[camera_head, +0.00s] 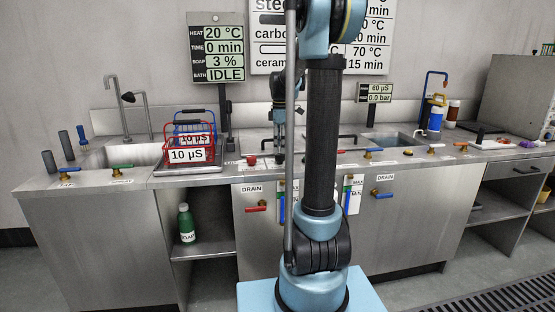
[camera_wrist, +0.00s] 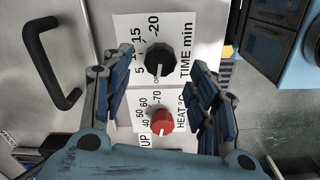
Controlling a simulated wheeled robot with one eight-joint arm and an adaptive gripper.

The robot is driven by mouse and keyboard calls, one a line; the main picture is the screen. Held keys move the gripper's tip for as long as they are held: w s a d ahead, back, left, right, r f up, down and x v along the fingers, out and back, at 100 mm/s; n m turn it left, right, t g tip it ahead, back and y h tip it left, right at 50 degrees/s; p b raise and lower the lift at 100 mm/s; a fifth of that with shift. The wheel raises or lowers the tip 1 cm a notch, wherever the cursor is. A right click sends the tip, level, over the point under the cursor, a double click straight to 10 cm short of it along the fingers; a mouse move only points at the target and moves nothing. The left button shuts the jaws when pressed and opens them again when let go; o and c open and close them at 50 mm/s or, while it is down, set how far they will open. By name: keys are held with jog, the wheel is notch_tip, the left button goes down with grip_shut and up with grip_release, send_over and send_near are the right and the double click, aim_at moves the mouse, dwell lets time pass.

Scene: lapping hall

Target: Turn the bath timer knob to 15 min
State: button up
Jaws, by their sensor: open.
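The bath timer knob (camera_wrist: 160,60) is black and sits on a white panel marked "TIME min" with a scale including 5, 15 and 20. In the wrist view, my gripper (camera_wrist: 162,66) is open, with one blue-grey finger on each side of this knob and gaps visible between. I cannot tell clearly which mark the knob points at. In the head view my gripper (camera_head: 279,155) reaches down to the counter, and the timer knob is not distinguishable there. The display (camera_head: 217,48) reads 20 °C, TIME 0 min, SOAP 3 %, BATH IDLE.
A red heat knob (camera_wrist: 162,122) lies close below the timer knob, between the fingers' rear parts. A black handle (camera_wrist: 50,62) is to the left. In the head view, red and blue wire baskets (camera_head: 187,146) stand left of my gripper, and a sink (camera_head: 402,143) is right.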

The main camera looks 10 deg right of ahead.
aim_at(280, 155)
jog(key=shift+f, duration=2.95)
jog(key=shift+c, duration=0.3)
jog(key=c, duration=1)
jog(key=shift+a, duration=0.35)
jog(key=shift+d, duration=0.35)
